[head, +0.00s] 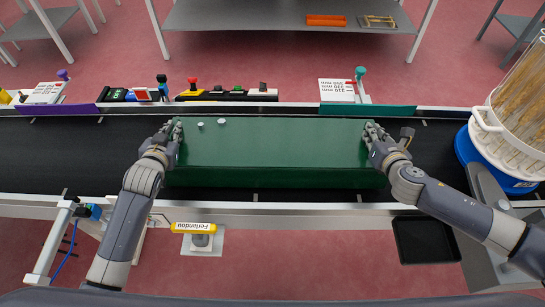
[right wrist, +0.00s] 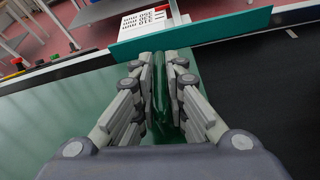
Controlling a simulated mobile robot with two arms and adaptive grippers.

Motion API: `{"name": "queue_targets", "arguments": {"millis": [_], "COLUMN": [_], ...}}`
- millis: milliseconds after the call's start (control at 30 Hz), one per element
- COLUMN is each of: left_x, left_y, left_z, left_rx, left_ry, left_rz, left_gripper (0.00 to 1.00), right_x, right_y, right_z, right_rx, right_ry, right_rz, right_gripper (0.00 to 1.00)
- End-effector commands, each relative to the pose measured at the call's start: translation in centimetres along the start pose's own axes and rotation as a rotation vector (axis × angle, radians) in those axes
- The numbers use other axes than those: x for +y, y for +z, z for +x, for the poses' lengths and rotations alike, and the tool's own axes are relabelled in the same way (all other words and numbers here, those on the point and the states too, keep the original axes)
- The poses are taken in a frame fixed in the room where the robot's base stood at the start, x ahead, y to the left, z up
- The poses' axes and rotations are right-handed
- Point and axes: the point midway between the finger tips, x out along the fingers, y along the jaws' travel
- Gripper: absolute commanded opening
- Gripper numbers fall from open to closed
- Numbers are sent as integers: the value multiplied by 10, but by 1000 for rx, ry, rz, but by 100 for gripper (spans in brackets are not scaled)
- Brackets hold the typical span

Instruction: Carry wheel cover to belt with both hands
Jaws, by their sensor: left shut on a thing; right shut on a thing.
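The wheel cover (head: 270,150) is a long, dark green box-like piece with a flat top. It lies level over the black belt (head: 70,155); I cannot tell whether it touches the belt or is held just above it. My left gripper (head: 173,132) is shut on its left end. My right gripper (head: 374,136) is shut on its right end. In the right wrist view, the fingers of my right gripper (right wrist: 168,85) clamp the green edge of the cover (right wrist: 60,120). Two small pale round knobs (head: 221,121) are on its top near the left.
Behind the belt stand a teal panel (head: 370,110), a white printed card (head: 337,91), a purple panel (head: 45,109) and a red button (head: 192,81). A blue-and-white container with wheat ears (head: 515,100) stands at the right. A black tray (head: 425,240) is at the front right.

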Motion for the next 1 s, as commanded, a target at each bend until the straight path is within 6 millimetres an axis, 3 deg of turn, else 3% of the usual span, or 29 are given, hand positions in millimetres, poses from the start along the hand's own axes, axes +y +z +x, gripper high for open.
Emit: {"name": "queue_targets", "arguments": {"millis": [233,300,367,767,1000], "left_x": [2,2,2,2,3], "left_y": [10,11,11,11,12], "left_z": [5,4,4,1,-30], "left_rx": [5,-1,-2,0,-1], "left_ry": [-1,0,0,0,1], "left_rz": [2,1,1,0,1], "left_gripper": [0,22,33,33,33], "right_x": [-3,-4,-3,-2,-2], "right_y": [-9,-10,-10,-10,-11], "right_z": [6,5,5,4,4], "right_rx": [-7,-2,-2,0,0], "right_ry": [-2,-3,-3,-1,0], "right_rz": [1,1,1,0,0], "right_gripper": [0,22,33,33,33]}}
